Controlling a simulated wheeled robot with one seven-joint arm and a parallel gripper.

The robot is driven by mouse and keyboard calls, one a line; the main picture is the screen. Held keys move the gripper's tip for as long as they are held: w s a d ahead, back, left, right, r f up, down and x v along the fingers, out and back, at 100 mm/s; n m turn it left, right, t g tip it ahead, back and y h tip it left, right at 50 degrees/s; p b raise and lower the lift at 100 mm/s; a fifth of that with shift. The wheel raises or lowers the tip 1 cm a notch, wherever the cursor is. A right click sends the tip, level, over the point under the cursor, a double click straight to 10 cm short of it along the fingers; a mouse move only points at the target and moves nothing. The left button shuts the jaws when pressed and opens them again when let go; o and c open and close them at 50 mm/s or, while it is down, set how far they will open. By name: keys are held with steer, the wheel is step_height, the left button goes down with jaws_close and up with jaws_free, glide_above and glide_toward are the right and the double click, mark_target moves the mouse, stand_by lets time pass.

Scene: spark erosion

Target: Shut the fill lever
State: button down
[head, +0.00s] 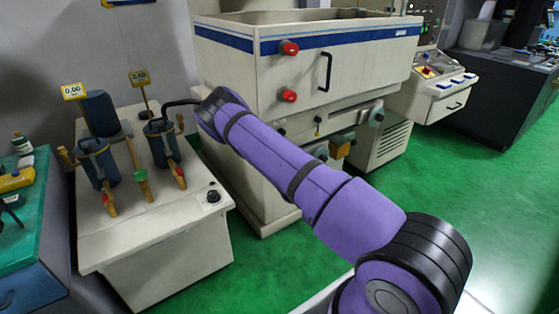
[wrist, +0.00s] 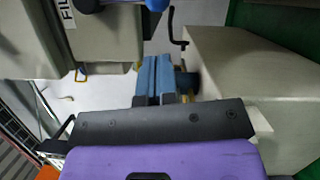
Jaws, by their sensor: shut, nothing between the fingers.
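My gripper (wrist: 168,62) shows at the middle of the wrist view, with its blue fingers together and nothing between them. In the head view my gripper is hidden behind the end of my purple arm, near the filter unit. A pale panel (wrist: 110,50) at the upper left of the wrist view bears a label (wrist: 67,12) with the cut-off letters "FIL". A blue rounded part (wrist: 157,4) juts in at the top edge beside that panel, apart from my fingertips. I cannot tell whether it is the fill lever. I cannot make out the fill lever in the head view.
A cream filter unit (head: 165,235) with blue canisters and valves stands left in the head view. The large cream machine (head: 330,75) with red knobs is behind my arm. In the wrist view a black crank (wrist: 173,30) stands beyond my fingers, beside a pale box (wrist: 250,85).

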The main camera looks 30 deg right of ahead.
steer(key=v, duration=0.8)
steer(key=shift+s, duration=0.4)
steer(key=shift+a, duration=0.1)
steer(key=w+a+r+m+g+h, duration=0.1)
steer(key=w+r+m+g, duration=0.15)
steer(key=r+m, duration=0.35)
steer(key=w+a+r+m+g, duration=0.1)
steer(key=r+m+g, duration=0.25)
steer(key=r, duration=0.45)
steer(key=s+a+r+m+g+y, duration=0.1)
steer(key=s+a+r+m+y, duration=0.2)
steer(key=r, duration=0.5)
steer(key=s+a+r+m+g+y, duration=0.1)
steer(key=s+a+r+m, duration=0.2)
steer(key=r, duration=0.4)
steer(key=s+a+r+g+y, duration=0.1)
steer(key=s+a+r, duration=0.3)
steer(key=s+r, duration=0.25)
steer(key=s+a+r+g+y, duration=0.1)
steer(key=s+a+r, duration=0.2)
steer(key=s+r, duration=0.35)
steer(key=s+a+r+g, duration=0.1)
steer(key=s, duration=0.9)
steer(key=s+a+r+m+g, duration=0.1)
steer(key=s, duration=0.9)
steer(key=shift+s+a+r, duration=0.2)
steer(key=shift+r, duration=0.1)
